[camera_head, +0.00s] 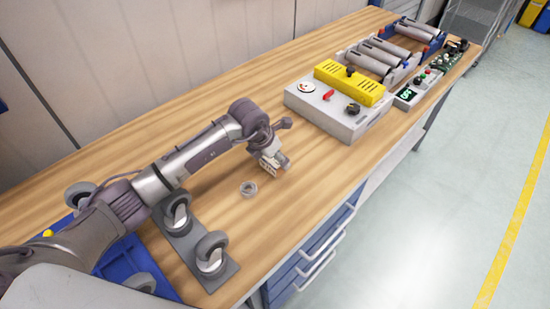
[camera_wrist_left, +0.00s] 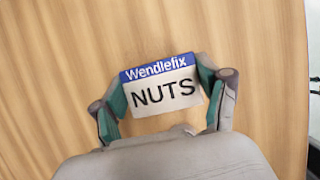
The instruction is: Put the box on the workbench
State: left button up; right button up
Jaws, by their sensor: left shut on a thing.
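The box (camera_wrist_left: 160,88) is small and white with a blue band, and its label reads "Wendlefix NUTS". It sits between the two fingers of my left gripper (camera_wrist_left: 165,98) in the left wrist view, and the gripper is shut on it. In the head view the box (camera_head: 266,167) shows partly below my left gripper (camera_head: 274,158), over the middle of the wooden workbench (camera_head: 270,215). I cannot tell whether the box touches the bench top. My right gripper is not in view.
A grey control box with a yellow top (camera_head: 335,108) stands to the right. The bench front is clear.

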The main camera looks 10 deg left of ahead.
pick_arm(q)
jog(key=shift+f, duration=1.05)
jog(key=shift+f, duration=0.15)
jog(key=o, duration=1.4)
